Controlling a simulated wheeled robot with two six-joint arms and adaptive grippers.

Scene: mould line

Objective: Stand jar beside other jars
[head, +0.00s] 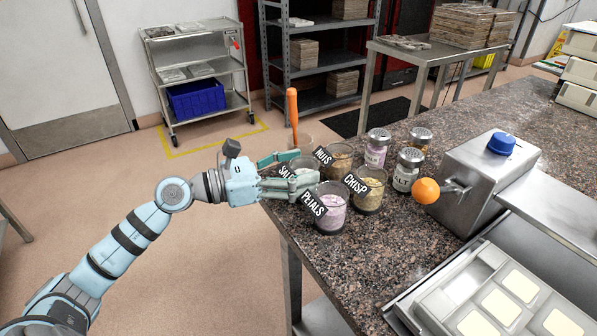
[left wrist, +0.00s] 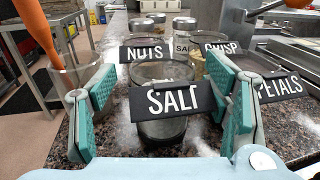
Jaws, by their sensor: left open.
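The glass jar with the black SALT label (left wrist: 165,128) stands on the speckled counter in the left wrist view. In the head view its label (head: 287,174) is partly hidden by my left gripper (head: 308,174). That gripper is open, with one finger on each side of the salt jar in the left wrist view (left wrist: 163,92). The NUTS jar (head: 341,162) and CRISP jar (head: 371,199) stand behind and to the right. The PETALS jar (head: 331,221) stands in front, close to the lower finger. My right gripper is not in view.
A glass (left wrist: 75,80) with an orange-handled tool (head: 293,112) stands left of the salt jar. Shakers (head: 407,170) stand behind the jars. A metal machine (head: 490,180) with an orange knob (head: 426,191) is to the right. White powder (left wrist: 122,140) lies on the counter.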

